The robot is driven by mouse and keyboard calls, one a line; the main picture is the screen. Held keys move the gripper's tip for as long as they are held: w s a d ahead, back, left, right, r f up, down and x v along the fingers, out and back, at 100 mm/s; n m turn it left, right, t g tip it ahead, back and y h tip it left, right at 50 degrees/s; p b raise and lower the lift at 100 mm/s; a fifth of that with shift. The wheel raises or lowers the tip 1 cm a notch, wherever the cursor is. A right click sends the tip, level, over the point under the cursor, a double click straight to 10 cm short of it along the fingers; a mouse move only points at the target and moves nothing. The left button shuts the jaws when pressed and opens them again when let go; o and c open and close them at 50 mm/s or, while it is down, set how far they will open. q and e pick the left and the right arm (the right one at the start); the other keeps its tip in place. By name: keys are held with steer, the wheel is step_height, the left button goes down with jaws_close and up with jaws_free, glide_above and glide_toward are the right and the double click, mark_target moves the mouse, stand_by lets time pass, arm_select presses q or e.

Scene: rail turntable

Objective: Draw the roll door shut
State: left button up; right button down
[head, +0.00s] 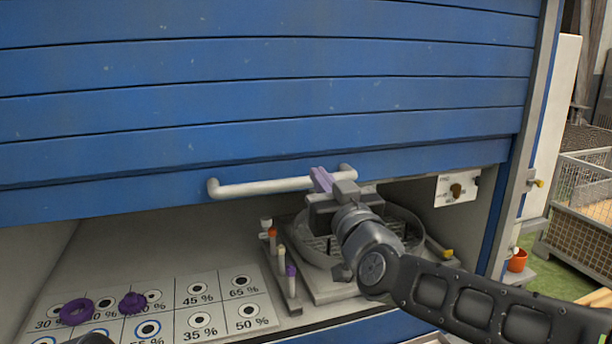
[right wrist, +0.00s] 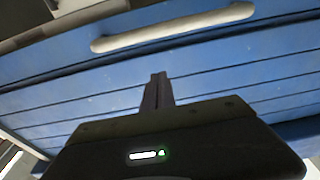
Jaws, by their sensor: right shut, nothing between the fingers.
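The blue slatted roll door (head: 260,95) is partly lowered, with an open gap below its bottom slat. Its pale bar handle (head: 260,187) runs along the lower edge. My right gripper (head: 320,180) is shut and empty, and its purple fingers overlap the handle's right part in the head view. In the right wrist view, the shut fingers (right wrist: 157,92) point toward the handle (right wrist: 172,30), with blue door showing between them and the bar. They appear apart from it. My left gripper is not in view.
Under the door, a round grey turntable fixture (head: 400,225) stands on the cabinet floor. A white chart with percentages (head: 180,310) bears purple rings. Pegs with coloured tops (head: 291,280) stand beside the fixture. A wire crate (head: 580,215) and an orange pot (head: 517,261) are outside, right.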

mark_target(304, 169)
steer(key=p+x, duration=0.3)
steer(key=x, duration=0.6)
steer(key=shift+a+r, duration=0.1)
steer(key=shift+r, duration=0.1)
steer(key=shift+w+a+f+p, duration=0.1)
steer(key=shift+w+a+p, duration=0.1)
steer(key=shift+w+p, duration=0.35)
steer(key=f, duration=0.2)
steer(key=s+f, duration=0.1)
steer(key=f, duration=0.1)
steer(key=shift+d, duration=0.15)
